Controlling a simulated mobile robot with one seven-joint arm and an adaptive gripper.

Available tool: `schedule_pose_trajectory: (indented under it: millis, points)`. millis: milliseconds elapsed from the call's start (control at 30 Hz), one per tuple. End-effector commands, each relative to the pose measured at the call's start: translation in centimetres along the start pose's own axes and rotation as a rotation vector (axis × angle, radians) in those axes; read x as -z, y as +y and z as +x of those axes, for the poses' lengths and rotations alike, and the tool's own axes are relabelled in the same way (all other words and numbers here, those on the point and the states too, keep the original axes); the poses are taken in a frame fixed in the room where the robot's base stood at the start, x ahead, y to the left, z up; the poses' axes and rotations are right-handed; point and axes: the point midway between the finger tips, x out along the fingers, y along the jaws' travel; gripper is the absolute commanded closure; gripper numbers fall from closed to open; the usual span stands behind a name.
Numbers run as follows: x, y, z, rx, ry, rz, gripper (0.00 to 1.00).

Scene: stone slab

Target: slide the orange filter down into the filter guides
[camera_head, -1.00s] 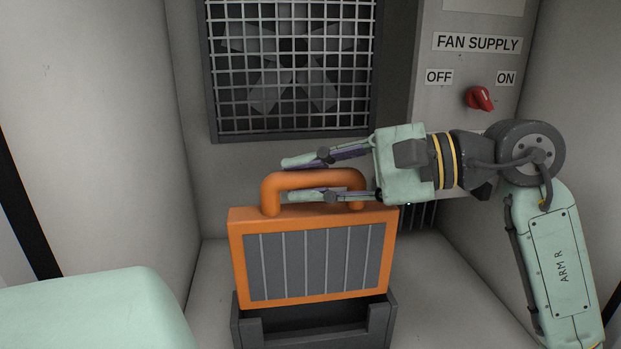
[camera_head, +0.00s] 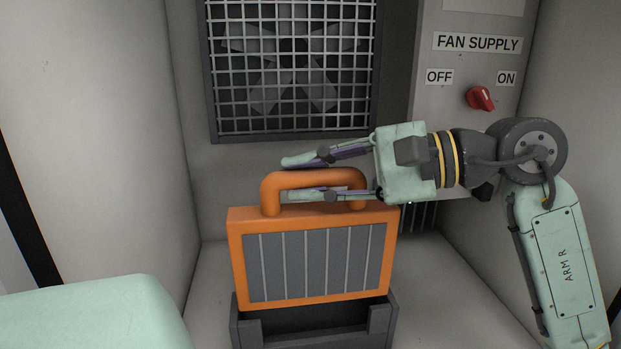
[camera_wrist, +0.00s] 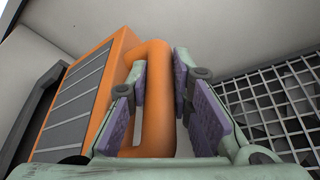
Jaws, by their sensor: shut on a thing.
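The orange filter (camera_head: 236,262) stands upright, with a grey ribbed panel and a looped handle on top. It also shows in the wrist view (camera_wrist: 97,58). My gripper (camera_head: 305,178) comes from the right and is shut on the filter's handle, one finger above the bar and one below it. In the wrist view my gripper (camera_wrist: 165,90) has its purple pads on either side of the handle. The dark filter guides (camera_head: 380,325) stand below the filter. The filter's lower edge is at the top of the guides; its exact seating there I cannot tell.
A fan behind a metal grille (camera_head: 292,70) is on the back wall; the grille is also close to my fingers in the wrist view (camera_wrist: 275,105). A panel with a red knob (camera_head: 480,98) is at right. Pale walls close in both sides.

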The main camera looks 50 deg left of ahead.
Motion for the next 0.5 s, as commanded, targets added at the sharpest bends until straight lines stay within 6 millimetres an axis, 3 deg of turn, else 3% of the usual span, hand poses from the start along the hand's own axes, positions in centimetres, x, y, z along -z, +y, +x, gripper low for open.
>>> schedule_pose_trajectory:
  millis: [500]
  points:
    - [0.36, 0.56, 0.13, 0.002, 0.000, 0.000, 1.00]
